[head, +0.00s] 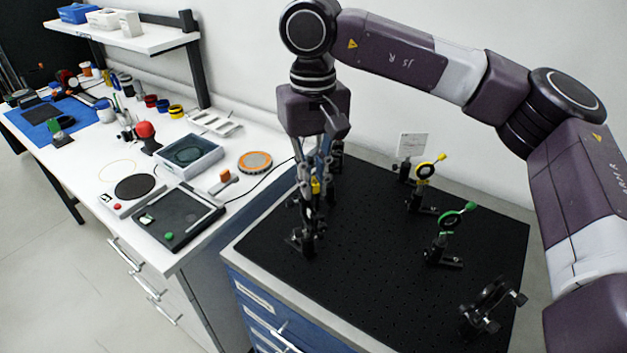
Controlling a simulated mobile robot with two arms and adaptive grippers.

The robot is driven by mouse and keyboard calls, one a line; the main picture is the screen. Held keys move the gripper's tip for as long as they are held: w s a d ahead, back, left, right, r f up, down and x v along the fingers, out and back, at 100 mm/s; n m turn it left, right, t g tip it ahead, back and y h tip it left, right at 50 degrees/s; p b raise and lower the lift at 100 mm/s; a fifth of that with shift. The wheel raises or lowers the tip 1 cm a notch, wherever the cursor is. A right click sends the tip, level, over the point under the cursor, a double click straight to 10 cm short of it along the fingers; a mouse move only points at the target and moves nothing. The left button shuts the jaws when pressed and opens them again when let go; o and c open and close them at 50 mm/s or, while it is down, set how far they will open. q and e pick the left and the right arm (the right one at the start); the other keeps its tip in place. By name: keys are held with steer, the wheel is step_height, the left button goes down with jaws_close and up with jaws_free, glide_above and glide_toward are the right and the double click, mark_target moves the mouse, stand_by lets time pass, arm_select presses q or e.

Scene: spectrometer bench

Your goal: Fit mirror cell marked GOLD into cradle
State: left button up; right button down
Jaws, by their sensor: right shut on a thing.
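My right gripper (312,203) points straight down over the left part of the black breadboard (375,275). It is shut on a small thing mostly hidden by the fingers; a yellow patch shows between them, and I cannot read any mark. Just below the fingertips stands a dark holder (303,241) on the board; I cannot tell whether the held thing touches it. To the right stand a yellow-rimmed mount (426,170), a green-rimmed mount (450,220) and a black mount (487,303). I cannot tell which is the cradle. My left gripper is out of view.
A white bench (78,175) at left holds a grey tray (185,156), a dark flat device (178,218), an orange disc (255,162) and several small items. A white card (411,145) stands behind the yellow mount. The board's front middle is clear.

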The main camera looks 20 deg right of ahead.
steer(key=shift+f, duration=0.2)
steer(key=shift+f+b, duration=1)
steer(key=shift+f, duration=0.2)
steer(key=shift+w, duration=0.1)
stand_by(1.1)
steer(key=shift+r, duration=0.1)
steer(key=shift+r+p, duration=0.9)
steer(key=shift+r, duration=0.5)
steer(key=shift+f, duration=0.35)
stand_by(0.9)
